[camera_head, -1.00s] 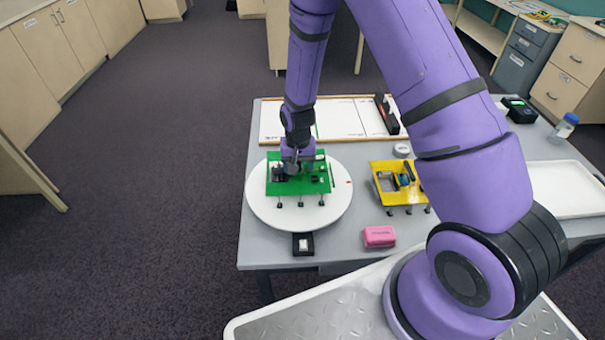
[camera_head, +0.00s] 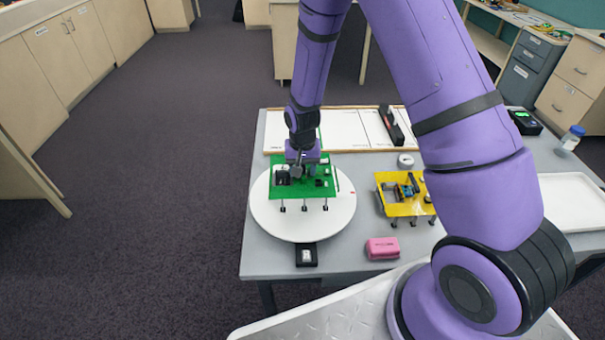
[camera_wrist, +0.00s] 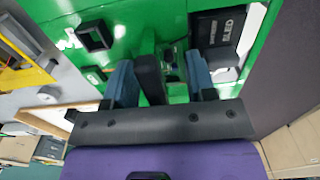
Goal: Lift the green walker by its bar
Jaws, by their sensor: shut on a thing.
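The green walker (camera_head: 283,186), a flat green plate with small parts on top and several thin dark legs below, is over the white round turntable (camera_head: 300,230). Its feet appear a little above the turntable; the gap is hard to judge. My gripper (camera_head: 302,168) reaches down onto its top from above. In the wrist view, the walker's green plate (camera_wrist: 150,18) fills the upper part, and my gripper (camera_wrist: 160,78) is shut on it near the plate's middle. The bar is mostly hidden between the jaws.
A yellow walker (camera_head: 408,207) stands just right of the turntable. A pink block (camera_head: 382,248) and a black box (camera_head: 306,257) with a white switch lie in front. A framed white board (camera_head: 345,130) lies behind. A white tray (camera_head: 572,205) is at the right.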

